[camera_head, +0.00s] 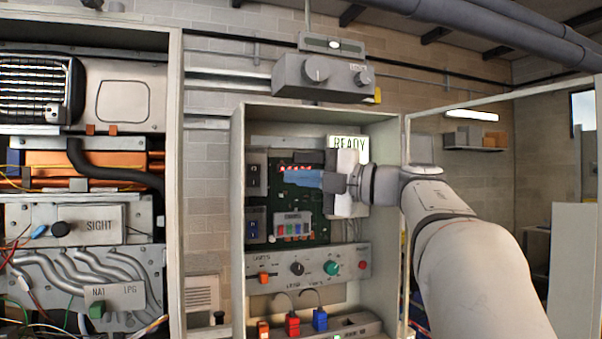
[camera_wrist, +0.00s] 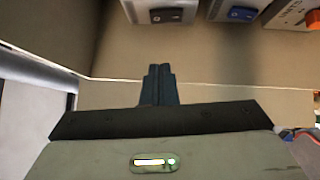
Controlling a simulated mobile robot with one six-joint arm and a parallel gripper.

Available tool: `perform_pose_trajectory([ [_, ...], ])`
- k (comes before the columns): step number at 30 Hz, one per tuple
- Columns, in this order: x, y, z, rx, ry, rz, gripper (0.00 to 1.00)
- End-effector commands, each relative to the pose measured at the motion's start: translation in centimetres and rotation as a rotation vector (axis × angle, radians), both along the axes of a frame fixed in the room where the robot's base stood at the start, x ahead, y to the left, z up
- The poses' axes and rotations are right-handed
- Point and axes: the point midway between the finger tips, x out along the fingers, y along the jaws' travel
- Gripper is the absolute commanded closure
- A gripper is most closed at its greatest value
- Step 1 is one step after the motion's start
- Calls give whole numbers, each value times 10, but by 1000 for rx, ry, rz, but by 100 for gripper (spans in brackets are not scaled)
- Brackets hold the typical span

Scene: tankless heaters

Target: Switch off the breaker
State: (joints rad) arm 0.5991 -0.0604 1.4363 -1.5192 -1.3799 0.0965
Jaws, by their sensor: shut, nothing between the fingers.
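A black rocker switch on a grey plate (camera_head: 257,174) is at the upper left inside the open cabinet (camera_head: 238,200). A blue rocker switch (camera_head: 256,225) sits below it. No label shows which is the breaker. In the wrist view, the black rocker (camera_wrist: 167,15) and blue rocker (camera_wrist: 242,13) are at the top edge, partly cut off. My gripper (camera_head: 290,178) reaches in from the right, in front of the circuit board, its tips pointing left, apart from the black switch in the picture. In the wrist view my gripper (camera_wrist: 158,72) is shut and empty, below both switches.
A green circuit board (camera_head: 300,200) with a row of small coloured switches (camera_head: 293,225) lies behind my gripper. A knob panel (camera_head: 308,267) is below. A grey box with knobs (camera_head: 322,75) hangs above the cabinet. Cabinet side walls bound the space.

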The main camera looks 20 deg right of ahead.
Motion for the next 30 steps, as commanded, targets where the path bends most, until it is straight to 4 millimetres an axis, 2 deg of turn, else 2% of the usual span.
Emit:
perform_pose_trajectory([
  [3,18,20,6,0,1,6,100],
  [9,47,45,9,-1,2,2,100],
  [12,63,43,11,0,1,0,100],
  [18,79,42,11,0,-1,-2,100],
  [30,82,42,11,-1,0,-3,100],
])
